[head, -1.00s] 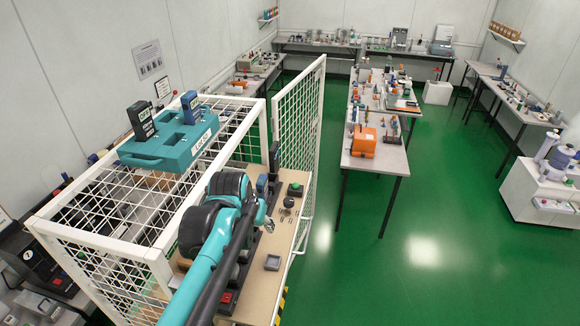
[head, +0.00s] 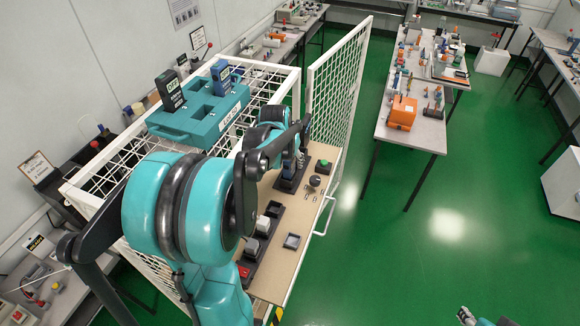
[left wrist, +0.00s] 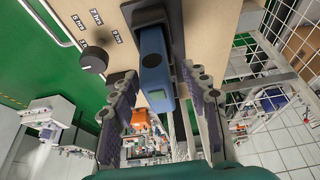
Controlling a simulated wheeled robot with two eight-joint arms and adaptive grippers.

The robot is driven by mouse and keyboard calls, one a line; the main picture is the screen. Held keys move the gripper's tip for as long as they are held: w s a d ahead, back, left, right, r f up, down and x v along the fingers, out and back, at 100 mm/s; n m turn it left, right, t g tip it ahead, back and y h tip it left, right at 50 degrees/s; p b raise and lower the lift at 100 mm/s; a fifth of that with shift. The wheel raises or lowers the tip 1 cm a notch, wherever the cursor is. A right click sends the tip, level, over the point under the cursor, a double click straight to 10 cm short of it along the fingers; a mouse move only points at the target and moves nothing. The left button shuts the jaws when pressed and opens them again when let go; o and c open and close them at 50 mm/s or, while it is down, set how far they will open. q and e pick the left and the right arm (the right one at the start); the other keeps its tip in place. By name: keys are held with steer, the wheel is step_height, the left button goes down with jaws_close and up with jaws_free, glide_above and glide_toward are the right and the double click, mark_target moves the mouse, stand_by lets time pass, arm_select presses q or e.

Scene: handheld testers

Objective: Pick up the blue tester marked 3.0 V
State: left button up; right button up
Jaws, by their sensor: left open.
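In the left wrist view, a blue tester (left wrist: 154,62) with a small display stands in a black holder (left wrist: 150,14) on the bench. The display cannot be read. My left gripper (left wrist: 158,74) is open, with one finger on each side of this tester. In the head view my left gripper (head: 298,160) is at the tester's holder on the bench, and my arm partly hides it. Another blue tester (head: 220,77) and a black tester (head: 171,92) stand in a teal carrier (head: 190,125) on the cage top. My right gripper (head: 466,316) shows only partly at the bottom edge.
The white mesh cage and its open door (head: 340,85) flank the bench (head: 282,250). Green floor is free to the right.

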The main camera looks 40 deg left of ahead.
arm_select(q)
steer(key=shift+s+d, duration=0.1)
steer(key=shift+s, duration=0.15)
steer(key=shift+w, duration=0.1)
jaws_close()
